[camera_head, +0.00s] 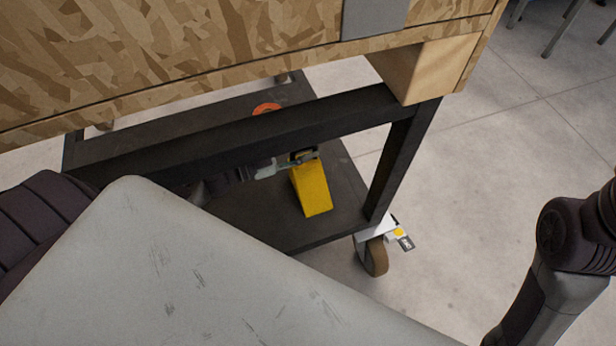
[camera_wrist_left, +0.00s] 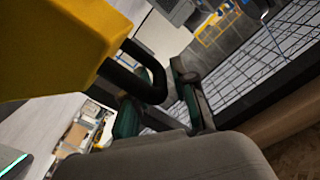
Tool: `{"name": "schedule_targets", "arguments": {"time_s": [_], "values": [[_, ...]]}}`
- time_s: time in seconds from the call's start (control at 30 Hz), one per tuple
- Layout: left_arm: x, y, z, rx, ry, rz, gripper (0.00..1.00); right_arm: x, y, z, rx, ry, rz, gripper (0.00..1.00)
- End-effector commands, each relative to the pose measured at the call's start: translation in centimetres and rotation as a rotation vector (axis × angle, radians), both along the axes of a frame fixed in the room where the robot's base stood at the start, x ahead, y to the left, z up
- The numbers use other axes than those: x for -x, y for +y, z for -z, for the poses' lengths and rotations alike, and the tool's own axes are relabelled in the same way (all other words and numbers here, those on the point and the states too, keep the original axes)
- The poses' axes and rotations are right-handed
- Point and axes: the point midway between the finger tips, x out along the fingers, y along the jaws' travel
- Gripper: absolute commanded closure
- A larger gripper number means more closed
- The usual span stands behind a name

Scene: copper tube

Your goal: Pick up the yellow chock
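The yellow chock (camera_head: 312,188) is a wedge on the dark lower shelf (camera_head: 260,222) of a cart, seen below the cart's black rail. In the left wrist view the chock (camera_wrist_left: 60,45) fills the upper left, with a black loop handle (camera_wrist_left: 155,78) at its end. My left gripper (camera_head: 290,163) is at the chock's upper end, partly hidden by the rail. In the wrist view my left gripper (camera_wrist_left: 158,95) has its green-padded fingers apart, with the bend of the handle between or just in front of them; which is unclear. My right gripper is out of view.
The black rail (camera_head: 250,130) and leg (camera_head: 398,165) frame the shelf opening. A chipboard top (camera_head: 170,55) and wooden block (camera_head: 428,72) overhang it. An orange object (camera_head: 266,108) lies behind the rail. A caster (camera_head: 375,256) stands at the corner. The floor (camera_head: 500,170) right is clear.

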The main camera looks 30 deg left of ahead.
Motion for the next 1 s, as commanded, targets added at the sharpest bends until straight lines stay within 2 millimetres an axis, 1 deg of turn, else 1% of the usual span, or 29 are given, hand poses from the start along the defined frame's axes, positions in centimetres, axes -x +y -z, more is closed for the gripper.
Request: {"name": "schedule_targets", "arguments": {"time_s": [0.03,0.1,0.13,0.73,0.93,0.97,1.0], "values": [[0.0,0.0,0.0,0.0,0.0,0.0,0.87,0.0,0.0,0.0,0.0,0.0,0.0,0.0],[0.0,0.0,0.0,0.0,0.0,0.0,0.98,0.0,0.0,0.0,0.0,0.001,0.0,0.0],[0.0,0.0,0.0,0.0,0.0,0.0,1.0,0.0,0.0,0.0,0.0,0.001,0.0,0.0],[0.0,0.0,-0.2,0.001,-0.001,0.001,1.0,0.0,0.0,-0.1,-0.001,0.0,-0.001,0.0],[0.0,0.0,-1.3,0.001,-0.003,0.002,1.0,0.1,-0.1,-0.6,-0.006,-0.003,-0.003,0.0],[0.0,0.0,-1.5,0.002,-0.002,0.002,1.0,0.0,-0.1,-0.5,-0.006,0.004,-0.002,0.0],[0.0,0.0,-1.8,0.002,-0.002,0.002,1.0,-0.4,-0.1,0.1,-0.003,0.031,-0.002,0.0]]}}
